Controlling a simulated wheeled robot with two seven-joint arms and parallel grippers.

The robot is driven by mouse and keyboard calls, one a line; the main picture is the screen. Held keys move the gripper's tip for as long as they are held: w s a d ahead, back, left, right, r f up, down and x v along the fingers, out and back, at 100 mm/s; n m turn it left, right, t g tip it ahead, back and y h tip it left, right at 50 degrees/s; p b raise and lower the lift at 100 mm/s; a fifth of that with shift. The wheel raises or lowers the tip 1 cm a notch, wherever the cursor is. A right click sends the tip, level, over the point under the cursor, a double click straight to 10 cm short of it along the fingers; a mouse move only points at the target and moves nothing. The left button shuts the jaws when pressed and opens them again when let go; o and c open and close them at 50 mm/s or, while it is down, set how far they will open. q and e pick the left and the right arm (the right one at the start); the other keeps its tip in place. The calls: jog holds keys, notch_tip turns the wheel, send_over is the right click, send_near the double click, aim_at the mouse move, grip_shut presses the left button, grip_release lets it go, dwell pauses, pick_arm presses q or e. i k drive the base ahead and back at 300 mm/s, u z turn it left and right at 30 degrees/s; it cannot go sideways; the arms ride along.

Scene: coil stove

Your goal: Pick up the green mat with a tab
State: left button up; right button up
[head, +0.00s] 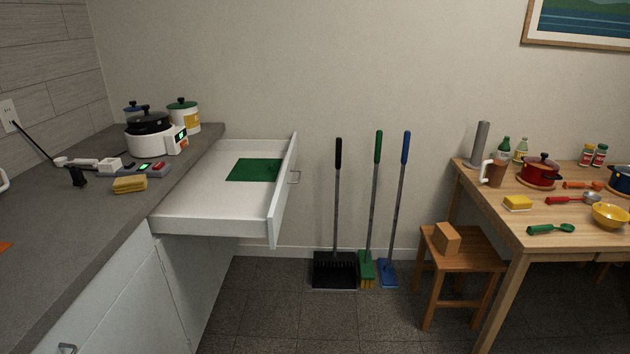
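The green mat (250,170) lies flat inside the open white drawer (205,205), toward its far end. A small darker patch shows at the mat's right side, near the drawer front; I cannot tell for sure whether it is the tab. The drawer is pulled out to the right from under the grey counter, and its inside is otherwise bare. Neither of my grippers shows in the head view.
A dustpan (334,270) and two brushes lean on the wall. A stool (462,250) and a wooden table (510,220) stand right.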

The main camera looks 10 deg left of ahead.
aim_at(245, 171)
jog(key=z, duration=0.25)
jog(key=i, duration=1.35)
jog(key=u, duration=0.9)
jog(key=i, duration=1.45)
jog(key=u, duration=1.3)
jog(key=i, duration=0.15)
jog(key=z, duration=0.05)
